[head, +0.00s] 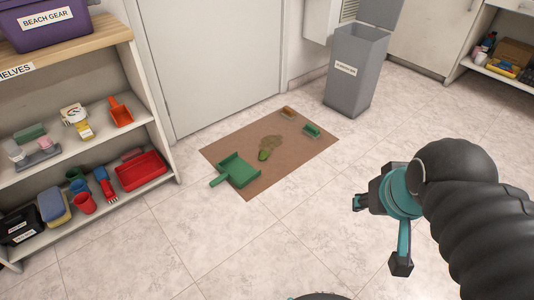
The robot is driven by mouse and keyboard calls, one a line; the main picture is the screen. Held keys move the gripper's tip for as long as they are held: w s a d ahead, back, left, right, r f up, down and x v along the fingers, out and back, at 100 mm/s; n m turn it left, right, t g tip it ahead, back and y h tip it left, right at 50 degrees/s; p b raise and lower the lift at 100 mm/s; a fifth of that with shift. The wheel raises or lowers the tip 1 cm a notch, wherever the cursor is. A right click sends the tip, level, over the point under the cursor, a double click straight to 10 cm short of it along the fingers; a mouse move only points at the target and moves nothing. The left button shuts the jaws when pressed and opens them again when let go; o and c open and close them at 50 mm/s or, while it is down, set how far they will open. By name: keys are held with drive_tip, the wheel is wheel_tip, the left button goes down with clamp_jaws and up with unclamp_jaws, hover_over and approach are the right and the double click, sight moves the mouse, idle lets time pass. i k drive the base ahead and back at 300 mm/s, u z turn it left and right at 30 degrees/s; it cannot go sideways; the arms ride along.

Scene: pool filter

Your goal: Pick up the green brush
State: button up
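The green brush (312,131) lies on the right part of a brown mat (219,153) on the tiled floor. It is small in the picture, with a green top and a paler edge below. My gripper (379,233) is in the right foreground, at the end of my black arm. Its two dark fingertips are spread wide apart with nothing between them. The gripper is well apart from the brush, nearer the camera and to its right in the picture.
A green dustpan (238,170), a green item (265,154) beside a brown dirt patch, and a brown-orange brush (288,112) are also on the mat. A grey bin (354,80) stands behind it. A loaded shelf unit (150,95) is at left. Floor between gripper and mat is clear.

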sight(313, 131)
drive_tip(key=z, duration=0.45)
drive_tip(key=i, duration=1.85)
drive_tip(key=u, duration=0.8)
drive_tip(key=i, duration=0.55)
drive_tip(key=u, duration=0.45)
